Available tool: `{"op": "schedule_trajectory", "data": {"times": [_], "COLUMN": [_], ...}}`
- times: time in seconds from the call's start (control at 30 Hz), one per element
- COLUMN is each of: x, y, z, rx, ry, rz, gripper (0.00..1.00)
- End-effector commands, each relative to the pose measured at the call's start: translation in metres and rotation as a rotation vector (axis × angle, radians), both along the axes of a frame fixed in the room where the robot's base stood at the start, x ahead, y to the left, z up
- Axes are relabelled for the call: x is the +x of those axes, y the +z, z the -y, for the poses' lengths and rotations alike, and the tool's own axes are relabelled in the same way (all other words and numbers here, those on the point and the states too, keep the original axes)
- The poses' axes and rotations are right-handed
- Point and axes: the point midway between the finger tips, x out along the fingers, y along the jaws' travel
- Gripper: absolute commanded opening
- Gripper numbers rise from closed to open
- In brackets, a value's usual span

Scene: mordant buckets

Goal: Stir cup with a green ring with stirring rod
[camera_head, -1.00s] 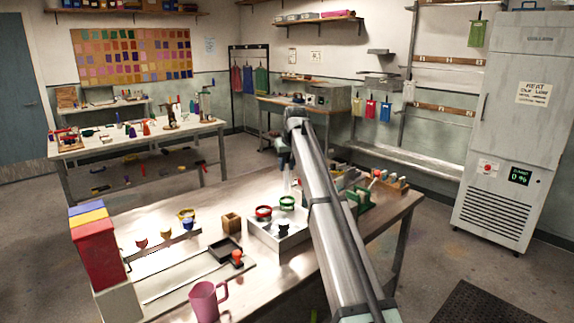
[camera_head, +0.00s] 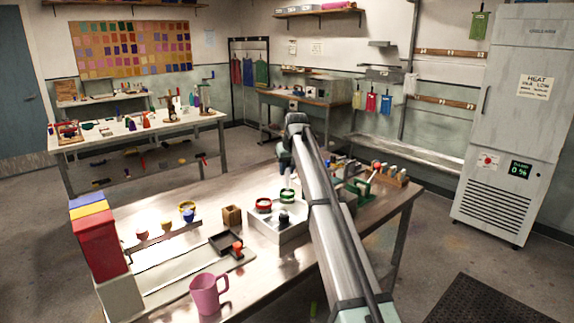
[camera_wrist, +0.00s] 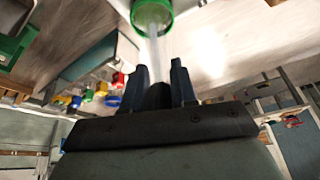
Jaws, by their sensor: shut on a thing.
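The cup with a green ring (camera_head: 287,195) stands in the light tray (camera_head: 262,233) on the near table. In the wrist view my gripper's dark fingers (camera_wrist: 160,88) are shut on the pale, clear stirring rod (camera_wrist: 153,42). The rod runs from the fingers to the green-ringed cup (camera_wrist: 166,27), and its far part lies within the ring's outline. I cannot tell how deep the tip is. A cup with a red ring (camera_head: 263,204) and a dark cup (camera_head: 284,216) stand beside it.
A wooden block (camera_head: 232,215), a pink mug (camera_head: 208,294) and small coloured cups (camera_head: 188,211) are to the left. A green stand (camera_head: 359,188) is just right of my arm.

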Motion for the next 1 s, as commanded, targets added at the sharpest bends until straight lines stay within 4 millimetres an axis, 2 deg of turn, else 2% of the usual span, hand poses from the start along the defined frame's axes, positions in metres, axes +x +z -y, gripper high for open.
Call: {"op": "schedule_trajectory", "data": {"times": [1.0], "x": [0.0], "y": [-0.056], "z": [0.0], "rx": [0.0], "ry": [0.0], "rz": [0.0], "gripper": [0.0]}}
